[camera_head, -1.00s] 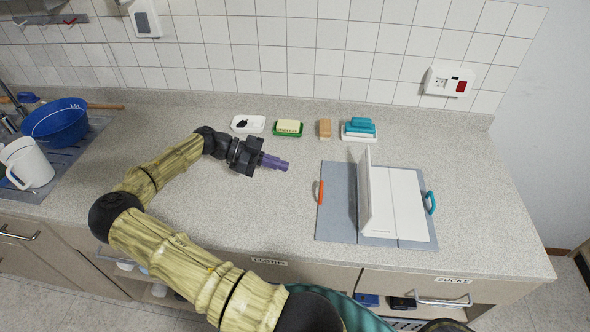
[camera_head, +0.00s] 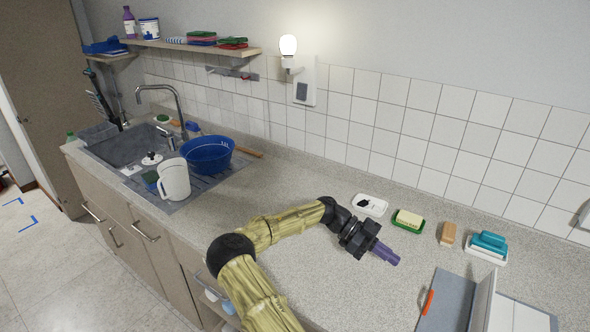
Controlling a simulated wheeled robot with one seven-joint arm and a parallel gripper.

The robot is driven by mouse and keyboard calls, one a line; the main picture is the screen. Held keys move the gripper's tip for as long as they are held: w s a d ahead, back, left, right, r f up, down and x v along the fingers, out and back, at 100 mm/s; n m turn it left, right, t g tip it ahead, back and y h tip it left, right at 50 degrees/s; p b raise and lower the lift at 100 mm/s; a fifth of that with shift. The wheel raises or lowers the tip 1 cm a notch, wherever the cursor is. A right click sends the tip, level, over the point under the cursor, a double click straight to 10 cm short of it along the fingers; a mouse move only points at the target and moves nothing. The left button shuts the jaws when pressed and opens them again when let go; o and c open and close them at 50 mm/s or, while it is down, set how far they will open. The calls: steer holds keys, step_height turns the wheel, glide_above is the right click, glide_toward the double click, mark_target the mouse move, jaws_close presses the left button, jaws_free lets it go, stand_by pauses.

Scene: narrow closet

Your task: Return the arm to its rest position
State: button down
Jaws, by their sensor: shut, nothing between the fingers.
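My arm reaches in from the bottom, bent at a black elbow joint, and stretches over the counter (camera_head: 300,262). My gripper (camera_head: 391,258) is at its end, with purple fingers that are shut and empty. It points right and hangs over the bare counter, in front of the row of small dishes and apart from them. The gap between the fingers and the counter is hard to judge.
A white dish (camera_head: 363,206), a green soap dish (camera_head: 407,222), a tan block (camera_head: 448,234) and a teal sponge (camera_head: 488,241) line the wall. A grey mat with a white folded board (camera_head: 515,316) lies at right. A white jug (camera_head: 174,180) and blue bowl (camera_head: 208,156) stand by the sink (camera_head: 125,147).

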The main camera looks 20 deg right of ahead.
steer(key=s+f+n+y, duration=0.1)
steer(key=s+f+n+t+y, duration=0.1)
steer(key=n, duration=0.1)
steer(key=shift+s+a+f+t, duration=0.25)
steer(key=shift+s+a+t, duration=0.05)
steer(key=shift+s, duration=0.1)
steer(key=a+f+n, duration=0.1)
steer(key=s+a+f+n+t+y, duration=0.1)
steer(key=n, duration=0.1)
steer(key=shift+s, duration=0.2)
steer(key=a+n+t+y, duration=0.1)
steer(key=a+n, duration=0.1)
steer(key=a+f+n+t, duration=0.1)
steer(key=a+n, duration=0.1)
steer(key=a+n+t+y, duration=0.1)
steer(key=a+n, duration=0.1)
steer(key=shift+s+a+f+y, duration=0.2)
steer(key=shift+a+y, duration=0.1)
steer(key=shift+a, duration=0.05)
steer(key=s+a+r+n+t+y, duration=0.1)
steer(key=a+r+n+t, duration=0.3)
steer(key=a+n, duration=0.4)
steer(key=a+r+n+t+y, duration=0.1)
steer(key=a+r+n+t, duration=0.3)
steer(key=a, duration=0.7)
step_height(320, 180, up, 2)
steer(key=n, duration=0.4)
steer(key=shift+s+n+t+y, duration=0.3)
steer(key=shift+s+n+t, duration=0.1)
